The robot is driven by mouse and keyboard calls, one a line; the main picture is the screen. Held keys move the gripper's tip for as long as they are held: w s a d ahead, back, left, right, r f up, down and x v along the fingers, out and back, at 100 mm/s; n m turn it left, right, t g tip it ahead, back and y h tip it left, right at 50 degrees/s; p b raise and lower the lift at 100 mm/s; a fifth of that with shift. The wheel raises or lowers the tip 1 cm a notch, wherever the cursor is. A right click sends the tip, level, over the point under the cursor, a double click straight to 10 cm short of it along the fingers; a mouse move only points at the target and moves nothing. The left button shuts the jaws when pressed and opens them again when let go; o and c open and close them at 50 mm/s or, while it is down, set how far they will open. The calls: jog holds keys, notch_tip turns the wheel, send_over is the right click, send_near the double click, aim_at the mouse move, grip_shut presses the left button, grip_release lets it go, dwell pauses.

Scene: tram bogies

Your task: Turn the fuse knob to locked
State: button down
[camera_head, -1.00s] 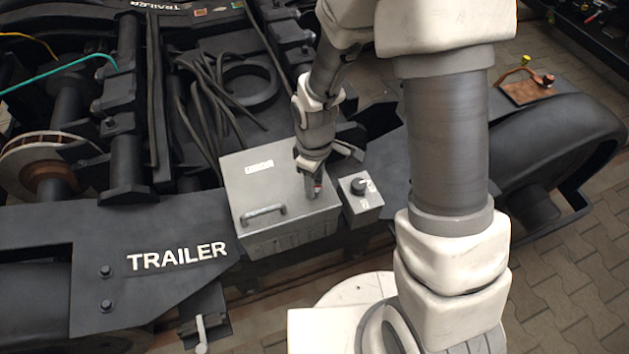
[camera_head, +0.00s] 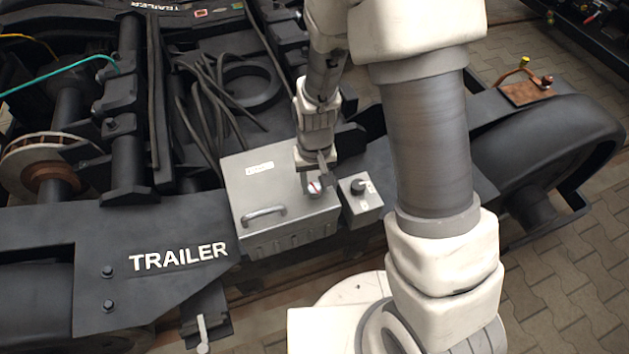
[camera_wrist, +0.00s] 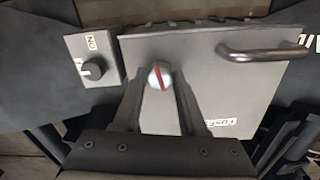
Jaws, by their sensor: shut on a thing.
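The fuse box (camera_head: 262,190) is a grey case with a handle and a white label on its lid. Its fuse knob (camera_wrist: 160,76) is round and white with a red stripe, at the lid's edge near the small switch box. It also shows in the head view (camera_head: 315,188). In the wrist view the stripe runs nearly along the fingers, slightly tilted. My gripper (camera_wrist: 159,80) is shut on the knob, one finger on each side. No locked mark is readable.
A small grey box with a black rotary switch (camera_head: 358,186) stands close beside the fuse box. A handle (camera_head: 264,215) sticks up from the lid. Black cables (camera_head: 205,95) lie behind. The bogie frame marked TRAILER (camera_head: 150,262) surrounds the box.

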aim_at(315, 187)
jog(key=shift+m+p, duration=0.3)
jog(key=shift+m, duration=0.9)
jog(key=shift+c, duration=2.2)
grip_release()
notch_tip(315, 187, up, 18)
jog(key=p, duration=0.5)
jog(key=shift+f, duration=0.25)
